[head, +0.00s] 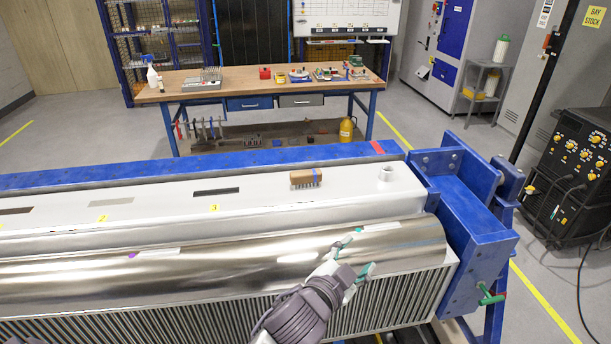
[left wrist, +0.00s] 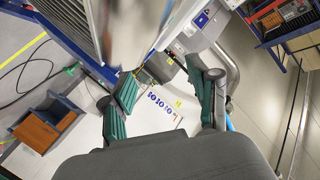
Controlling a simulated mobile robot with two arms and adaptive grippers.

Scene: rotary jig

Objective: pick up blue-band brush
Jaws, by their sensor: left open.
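The blue-band brush (head: 306,178) has a brown wooden block with a blue band near its right end. It rests on the white ledge (head: 255,205) behind the shiny roller, bristles facing down. My left gripper (head: 356,256) is open and empty, over the front right part of the roller. It is nearer to me and right of the brush, clearly apart from it. Its two green-padded fingers also show spread in the left wrist view (left wrist: 163,92). I cannot make out the brush in that view. My right gripper is not in view.
A white cup-like fitting (head: 386,174) stands right of the brush. A blue end frame (head: 465,215) rises at the right. The ledge left of the brush has flat dark patches and yellow number labels.

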